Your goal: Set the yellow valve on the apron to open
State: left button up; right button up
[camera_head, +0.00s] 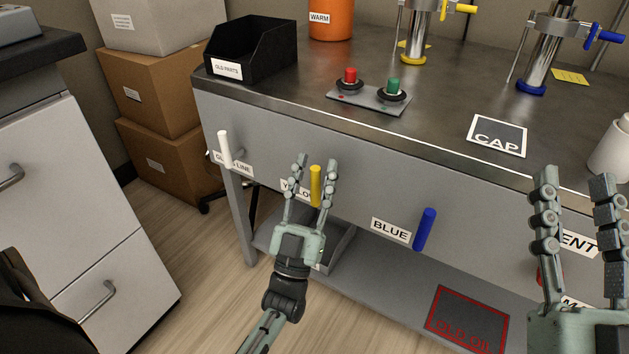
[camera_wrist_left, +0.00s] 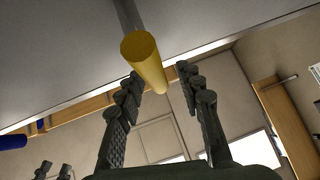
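The yellow valve handle (camera_head: 315,184) stands nearly upright on the bench's grey front apron (camera_head: 375,185), its label partly covered by my left gripper. My left gripper (camera_head: 317,166) is open, with one finger on each side of the yellow handle in the head view. In the left wrist view the yellow handle (camera_wrist_left: 145,62) points towards the camera, and its end lies at and beyond the fingertips (camera_wrist_left: 158,72); I cannot tell whether they touch it. My right gripper (camera_head: 573,178) is open and empty at the right.
A white handle (camera_head: 225,149) is left of the yellow one and a blue handle (camera_head: 425,229) right of it, on the same apron. A red and green button box (camera_head: 369,97) sits on the bench top. A grey drawer cabinet (camera_head: 75,190) stands at the left.

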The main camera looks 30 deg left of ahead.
pick_arm(q)
notch_tip(320, 180, up, 8)
jog(key=shift+f, duration=0.2)
dwell(0.5)
